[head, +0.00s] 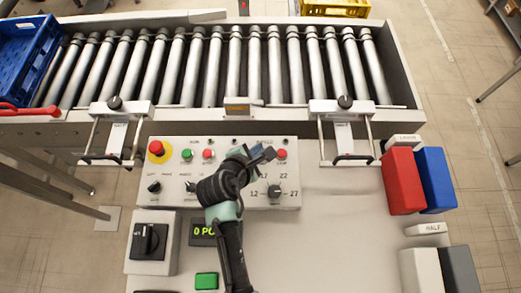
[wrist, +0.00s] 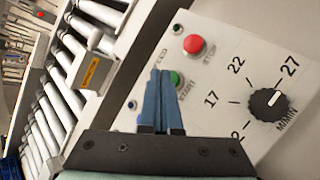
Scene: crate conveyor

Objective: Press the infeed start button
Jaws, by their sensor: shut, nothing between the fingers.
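The green start button (wrist: 177,78) sits on the panel in the wrist view, labelled START, with a partly covered label ending in "EED" nearby. My gripper (wrist: 162,74) is shut and empty, its blue fingertips just left of the green button and partly overlapping it in the picture. I cannot tell whether they touch it. In the head view my gripper (head: 266,153) is over the right part of the control panel (head: 230,180) and hides this green button. The red stop button (wrist: 194,44) is next to it, also in the head view (head: 281,154).
A black dial (wrist: 268,104) stands close to the buttons. Left on the panel are another green button (head: 187,154), a red button (head: 208,154) and a red emergency stop (head: 158,149). The roller conveyor (head: 235,75) runs behind. Coloured blocks (head: 405,180) stand right.

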